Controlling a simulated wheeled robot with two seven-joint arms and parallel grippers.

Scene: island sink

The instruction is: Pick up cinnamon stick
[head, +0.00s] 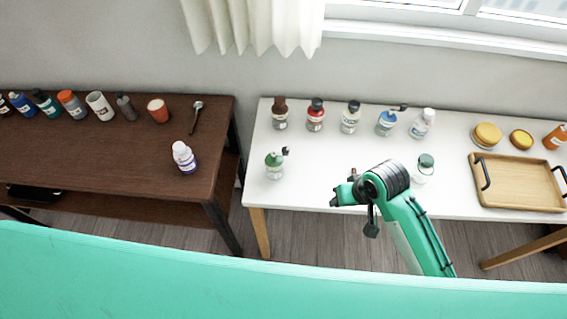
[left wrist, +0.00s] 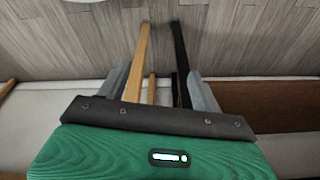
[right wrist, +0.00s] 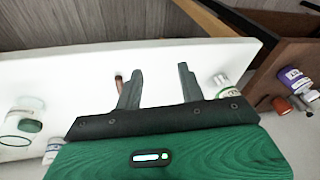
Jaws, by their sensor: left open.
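A small brown stick, apparently the cinnamon stick (right wrist: 118,82), is on the white table (right wrist: 60,75) in the right wrist view. It is beside the left-hand finger, which partly covers it; whether they touch I cannot tell. In the head view only a small brown bit (head: 353,172) shows behind my right gripper (head: 341,196). My right gripper, also in the right wrist view (right wrist: 160,88), is over the white table with its fingers apart and nothing between them. My left gripper (left wrist: 158,92) is open and empty, pointing toward the wood floor, out of the head view.
A green-capped bottle (head: 274,166) stands left of my right gripper, and a green-lidded jar (head: 423,168) stands to its right. Several bottles line the table's back. A wooden tray (head: 520,184) is at the right. A dark brown table (head: 100,160) with several containers is at left.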

